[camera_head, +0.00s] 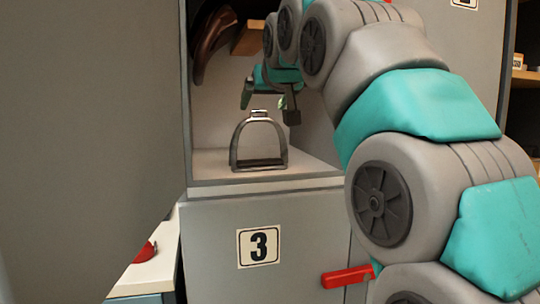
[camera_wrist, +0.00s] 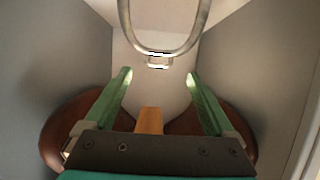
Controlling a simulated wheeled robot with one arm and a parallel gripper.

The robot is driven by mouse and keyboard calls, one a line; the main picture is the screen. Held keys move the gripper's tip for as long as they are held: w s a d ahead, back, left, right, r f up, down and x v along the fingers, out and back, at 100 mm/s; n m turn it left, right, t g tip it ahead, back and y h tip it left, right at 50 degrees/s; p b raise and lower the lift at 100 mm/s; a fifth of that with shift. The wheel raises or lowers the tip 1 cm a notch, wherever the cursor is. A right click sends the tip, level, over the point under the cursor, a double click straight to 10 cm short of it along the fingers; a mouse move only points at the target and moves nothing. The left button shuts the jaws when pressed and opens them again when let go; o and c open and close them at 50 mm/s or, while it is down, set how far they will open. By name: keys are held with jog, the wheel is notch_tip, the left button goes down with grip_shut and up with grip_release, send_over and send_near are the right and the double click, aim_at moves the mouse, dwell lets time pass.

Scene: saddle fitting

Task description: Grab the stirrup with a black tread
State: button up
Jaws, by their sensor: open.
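A silver metal stirrup (camera_head: 236,146) stands upright on the floor of the open compartment above the number 3 panel. Its tread at the bottom looks dark. The eye is clear of both fingers. The tread is outside the wrist view.
A brown leather saddle (camera_head: 212,42) rests on a wooden support (camera_head: 248,40) at the compartment's upper back. Grey side walls enclose the space closely. A large grey panel (camera_head: 90,120) fills the left. A red handle (camera_head: 346,277) juts out at lower right.

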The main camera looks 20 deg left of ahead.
jog(key=shift+p+x, duration=0.6)
jog(key=shift+x, duration=3)
jog(key=shift+d, duration=0.1)
grip_shut()
